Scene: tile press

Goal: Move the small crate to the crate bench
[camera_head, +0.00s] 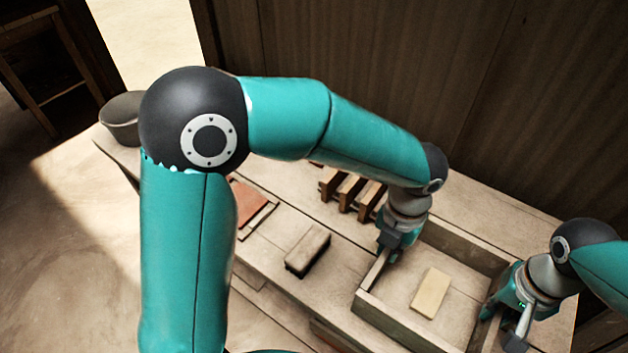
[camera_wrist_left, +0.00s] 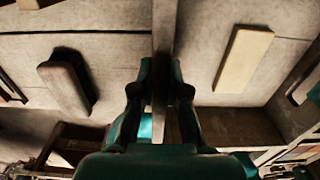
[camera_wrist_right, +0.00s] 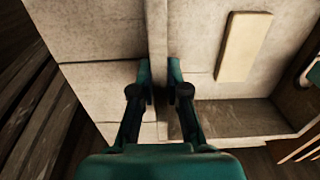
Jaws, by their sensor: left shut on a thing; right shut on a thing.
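The small crate (camera_head: 398,324) is a shallow open wooden box at the right end of a worktable in the head view. A pale rectangular block (camera_head: 430,292) lies flat inside it. My left gripper (camera_head: 391,252) is shut on the crate's left wall, which runs between its fingers in the left wrist view (camera_wrist_left: 163,40). My right gripper (camera_head: 502,322) is shut on the opposite wall, seen between its fingers in the right wrist view (camera_wrist_right: 157,35). I cannot tell whether the crate touches the tabletop. No other bench is clearly identifiable as the crate bench.
On the worktable (camera_head: 340,285), a dark-sided block (camera_head: 307,250), a reddish tile (camera_head: 247,203) and a slatted wooden rack (camera_head: 352,192) lie left of the crate. A dark bowl (camera_head: 122,118) stands at the far left end. A wooden wall rises behind. Floor is open at left.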

